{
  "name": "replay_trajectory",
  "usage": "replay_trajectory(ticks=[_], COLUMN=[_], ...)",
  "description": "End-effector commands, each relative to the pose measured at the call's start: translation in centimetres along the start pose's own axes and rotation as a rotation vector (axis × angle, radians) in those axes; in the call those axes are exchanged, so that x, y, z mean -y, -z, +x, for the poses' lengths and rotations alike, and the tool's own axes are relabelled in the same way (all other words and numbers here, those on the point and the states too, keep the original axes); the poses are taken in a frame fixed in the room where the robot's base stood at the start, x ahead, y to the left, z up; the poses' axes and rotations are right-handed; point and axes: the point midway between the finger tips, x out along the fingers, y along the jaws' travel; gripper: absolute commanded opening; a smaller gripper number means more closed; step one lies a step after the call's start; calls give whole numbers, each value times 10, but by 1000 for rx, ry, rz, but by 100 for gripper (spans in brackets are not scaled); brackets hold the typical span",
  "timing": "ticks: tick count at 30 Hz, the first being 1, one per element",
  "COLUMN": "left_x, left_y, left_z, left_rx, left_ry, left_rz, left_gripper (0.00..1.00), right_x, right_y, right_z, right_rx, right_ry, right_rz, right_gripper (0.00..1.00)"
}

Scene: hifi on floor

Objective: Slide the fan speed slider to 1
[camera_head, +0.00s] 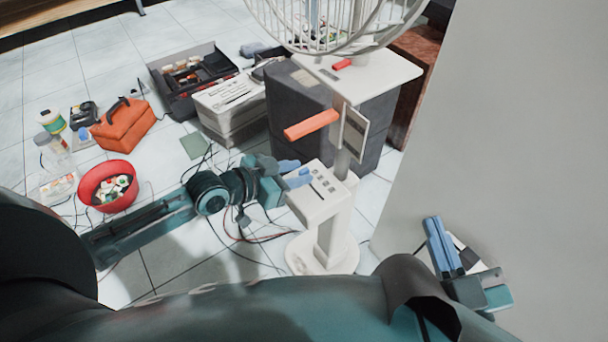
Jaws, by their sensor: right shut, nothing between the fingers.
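A white fan (340,220) stands upright on the floor, with its wire cage cut off by the top edge of the head view. Its control panel (328,188) faces up and carries a row of small dark markings. The slider itself is too small to make out. My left gripper (300,172) is at the panel's left edge, its two blue fingers a little apart and pointing at the panel. Whether they touch it is unclear. My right gripper (440,245) is shut and empty, to the right of the fan, near the grey wall.
An orange handle-like bar (312,125) juts out above the panel. A dark cabinet (300,105) stands behind the fan. Cables (245,262) run across the tiles by the fan base.

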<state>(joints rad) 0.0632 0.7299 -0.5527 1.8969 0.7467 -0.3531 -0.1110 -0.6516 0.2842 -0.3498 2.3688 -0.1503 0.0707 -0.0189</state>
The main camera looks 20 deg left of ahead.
Motion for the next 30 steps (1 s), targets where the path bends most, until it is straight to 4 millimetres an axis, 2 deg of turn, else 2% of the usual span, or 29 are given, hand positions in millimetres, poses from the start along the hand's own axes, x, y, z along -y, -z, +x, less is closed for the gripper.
replay_trajectory(ticks=[1,6,17,27,30], left_x=[0,0,0,0,0], left_y=[-1,0,0,0,0], left_z=[9,23,26,26,26], left_rx=[-4,-1,0,0,0], left_ry=[1,1,1,1,1], left_rz=[-1,0,1,1,1], left_gripper=[33,33,32,4,0], right_x=[1,1,2,2,2], right_y=[-2,-1,-1,0,0], right_z=[0,1,1,1,1], right_rx=[-5,-10,-10,-11,-11], right_ry=[1,3,3,3,3], right_rz=[7,22,28,28,28], right_gripper=[0,0,0,0,0])
